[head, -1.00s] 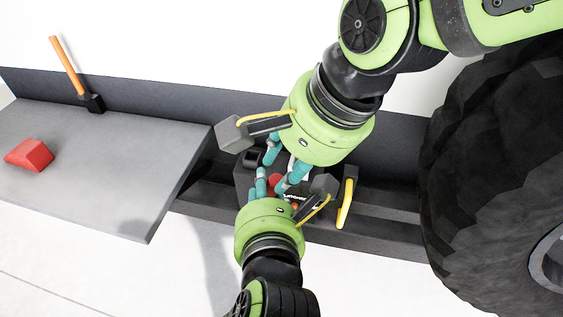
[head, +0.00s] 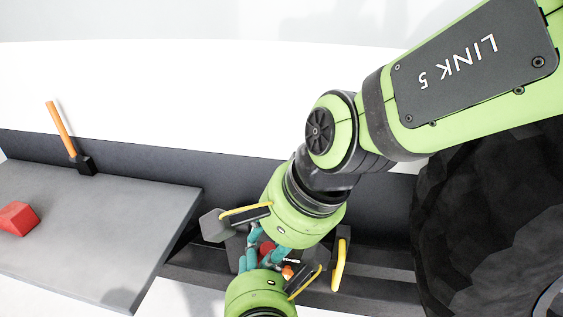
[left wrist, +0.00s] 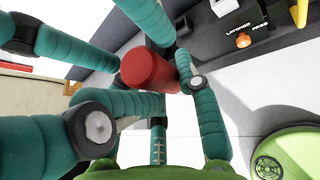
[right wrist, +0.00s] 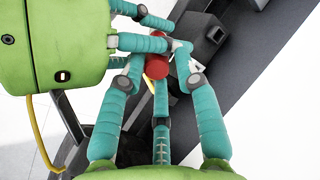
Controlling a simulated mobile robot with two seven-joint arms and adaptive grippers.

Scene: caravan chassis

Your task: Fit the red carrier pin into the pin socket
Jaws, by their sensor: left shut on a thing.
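The red carrier pin (head: 267,248) is a short red cylinder between the fingers of my two grippers. My left gripper (head: 258,262), from below in the head view, is shut on it; the pin shows large in the left wrist view (left wrist: 150,70). My right gripper (right wrist: 160,72) comes from above, its fingertips around or close beside the pin's end (right wrist: 157,68); whether they grip it is unclear. A dark block with a square opening (right wrist: 213,35) lies just past the fingers and may be the pin socket. The pin appears outside that opening.
A label reading LATCHED and an orange knob (left wrist: 243,40) sit on the dark chassis. A yellow handle (head: 339,262) stands right of the grippers, before a big black tyre (head: 480,220). A grey table (head: 95,235) at left holds a red block (head: 18,218) and a hammer (head: 65,140).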

